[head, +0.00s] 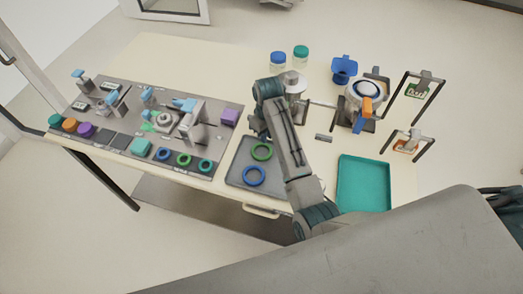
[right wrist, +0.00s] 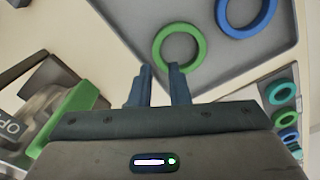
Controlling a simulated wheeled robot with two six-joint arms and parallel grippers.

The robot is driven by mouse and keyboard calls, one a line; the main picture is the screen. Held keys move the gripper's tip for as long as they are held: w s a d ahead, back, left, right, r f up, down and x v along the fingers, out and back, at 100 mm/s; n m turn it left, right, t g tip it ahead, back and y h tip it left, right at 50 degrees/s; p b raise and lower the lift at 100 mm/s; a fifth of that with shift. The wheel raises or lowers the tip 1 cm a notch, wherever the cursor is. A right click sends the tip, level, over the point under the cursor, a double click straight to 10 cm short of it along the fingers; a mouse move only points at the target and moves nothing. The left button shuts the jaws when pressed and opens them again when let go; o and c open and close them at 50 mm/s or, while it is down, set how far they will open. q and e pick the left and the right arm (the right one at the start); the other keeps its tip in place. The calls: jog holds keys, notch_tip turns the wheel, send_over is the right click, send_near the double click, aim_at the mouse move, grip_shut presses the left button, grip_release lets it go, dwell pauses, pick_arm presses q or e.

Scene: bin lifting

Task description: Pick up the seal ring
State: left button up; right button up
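A green ring (head: 262,159) and a blue ring (head: 254,184) lie flat in a shallow grey tray (head: 238,163) near the table's front edge. In the right wrist view, the green ring (right wrist: 179,27) is just ahead of my right gripper (right wrist: 160,70). Its two fingers are a small gap apart with nothing between them. The right fingertip overlaps the ring's lower edge in the picture; I cannot tell if they touch. The blue ring (right wrist: 246,33) is farther right. In the head view my right arm mostly hides this gripper. My left gripper is not in view.
A grey board left of the tray holds several rings (head: 184,160), blocks and fixtures. A teal tray (head: 364,185) is to the right. Two capped jars (head: 278,62), a blue holder (head: 344,68) and small frames (head: 410,142) stand behind and right of my arm.

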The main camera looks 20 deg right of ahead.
aim_at(268, 146)
jog(key=f, duration=0.1)
jog(key=f+p, duration=0.2)
jog(key=f, duration=0.1)
jog(key=shift+s+d, duration=0.2)
jog(key=shift+d, duration=0.05)
jog(key=shift+f, duration=0.35)
jog(key=shift+w+f, duration=0.1)
jog(key=shift+f, duration=0.05)
jog(key=shift+c, duration=0.7)
grip_shut()
